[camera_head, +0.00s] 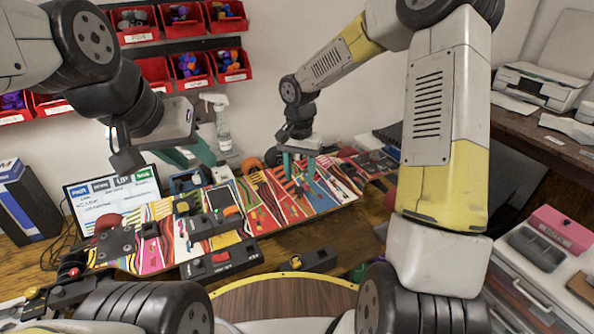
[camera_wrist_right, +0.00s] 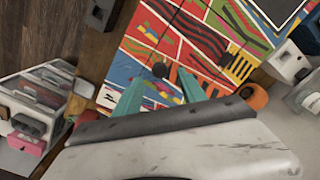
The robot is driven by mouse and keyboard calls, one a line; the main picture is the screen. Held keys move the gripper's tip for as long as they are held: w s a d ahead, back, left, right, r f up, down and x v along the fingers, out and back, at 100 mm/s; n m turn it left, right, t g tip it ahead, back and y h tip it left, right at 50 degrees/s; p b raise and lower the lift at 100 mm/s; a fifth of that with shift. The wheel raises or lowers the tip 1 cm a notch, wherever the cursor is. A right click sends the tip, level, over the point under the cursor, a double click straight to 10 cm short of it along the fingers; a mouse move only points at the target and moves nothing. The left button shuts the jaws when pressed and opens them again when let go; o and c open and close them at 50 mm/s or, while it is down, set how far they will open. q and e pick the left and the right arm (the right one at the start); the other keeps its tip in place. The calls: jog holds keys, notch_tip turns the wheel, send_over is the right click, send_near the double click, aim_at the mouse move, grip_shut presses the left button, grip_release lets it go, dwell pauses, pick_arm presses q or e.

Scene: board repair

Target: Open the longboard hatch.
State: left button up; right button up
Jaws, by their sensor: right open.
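The longboard (camera_head: 235,201) lies across the wooden workbench, covered in a red, yellow, blue and white pattern; its surface also fills much of the right wrist view (camera_wrist_right: 203,42). My right gripper (camera_head: 299,168) is over the right half of the board, with its teal fingers pointing down. In the right wrist view its fingers (camera_wrist_right: 160,80) are apart and empty. A small dark round knob (camera_wrist_right: 160,70) shows between and just beyond the fingertips. The hatch outline is not clear. My left gripper (camera_head: 190,154) is above and behind the board's left part; its finger gap is unclear.
Dark modules (camera_head: 221,261) sit along the board's front edge. A monitor (camera_head: 115,199) and a spray bottle (camera_head: 221,125) stand behind. Red bins (camera_head: 191,66) hang on the wall. A round wooden stool (camera_head: 285,303) is in front. A drawer unit (camera_head: 530,290) stands at right.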

aim_at(299, 188)
jog(key=shift+f, duration=2.05)
grip_shut()
